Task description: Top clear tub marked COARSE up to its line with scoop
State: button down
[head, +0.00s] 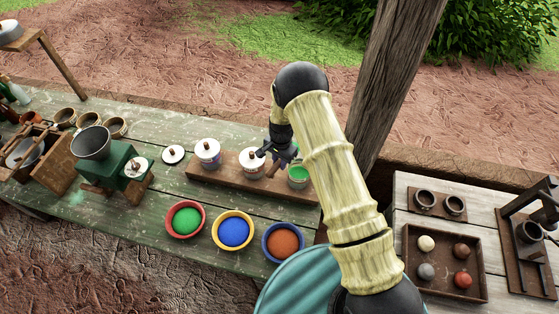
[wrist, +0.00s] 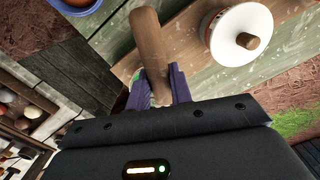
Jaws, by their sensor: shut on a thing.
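My gripper (head: 277,158) is over the wooden board, between a lidded tub (head: 252,162) and an open tub (head: 299,177) with green content. In the wrist view its purple fingers (wrist: 160,88) are shut on a brown wooden handle (wrist: 149,40), which appears to be the scoop's. The scoop's bowl is not clearly visible. Another lidded white tub (head: 208,153) stands on the board's left. Tub labels are too small to read, so I cannot tell which is marked COARSE. The knobbed lid of a tub also shows in the wrist view (wrist: 232,38).
In front of the board (head: 207,174) are a red bowl of green powder (head: 186,220), a yellow bowl of blue powder (head: 233,231) and a blue bowl of orange powder (head: 283,242). A loose lid (head: 173,154) lies left. A green grinder (head: 112,165) stands farther left.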

jog(key=shift+f, duration=0.1)
jog(key=shift+s+d+f+t+y+b, duration=0.1)
jog(key=shift+d+f+t+y+b, duration=0.05)
jog(key=shift+f+t+y+b, duration=0.55)
jog(key=shift+r+y, duration=0.15)
jog(key=shift+y, duration=0.15)
jog(key=shift+d+f+t+y+b, duration=0.1)
jog(key=shift+f+t+y+b, duration=0.4)
jog(key=shift+b, duration=0.45)
jog(key=shift+s+d+f+t+y+b, duration=0.15)
jog(key=shift+f+t+y+b, duration=0.45)
jog(key=shift+y+b, duration=0.85)
jog(key=shift+s+f+t+y+b, duration=0.1)
jog(key=shift+f+t+y+b, duration=0.5)
jog(key=shift+b, duration=1.1)
jog(key=shift+s+d+f+t+y+b, duration=0.15)
jog(key=shift+t+y+b, duration=0.4)
jog(key=shift+b, duration=0.9)
jog(key=shift+s+d+f+t+y+b, duration=0.1)
jog(key=shift+d+t+y+b, duration=0.15)
jog(key=shift+y+b, duration=0.85)
jog(key=shift+r+h, duration=0.15)
jog(key=shift+h, duration=0.25)
jog(key=shift+r, duration=0.7)
